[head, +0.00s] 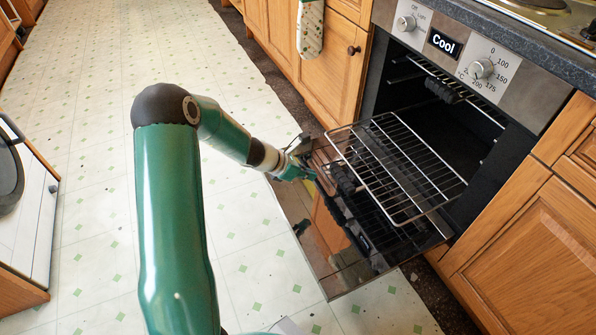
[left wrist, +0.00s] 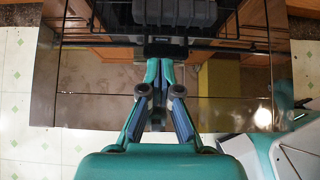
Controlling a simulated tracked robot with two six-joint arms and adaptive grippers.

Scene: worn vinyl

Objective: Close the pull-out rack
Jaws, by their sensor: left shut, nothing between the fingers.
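The pull-out rack (head: 388,190) is a silver wire shelf in the oven (head: 440,115). It sticks well out of the cavity, above the lowered oven door (head: 335,262). My left gripper (head: 308,173) is outside the rack's front edge, above the door's outer part, with its fingers shut and empty. I cannot tell whether the fingertips touch the rack. My right gripper is not in view.
Wooden cabinets (head: 525,245) flank the oven, and a patterned cloth (head: 310,28) hangs at the upper one. The hob (head: 540,8) is above. A white-topped unit (head: 28,215) stands at the far left. The vinyl floor (head: 90,110) between is clear.

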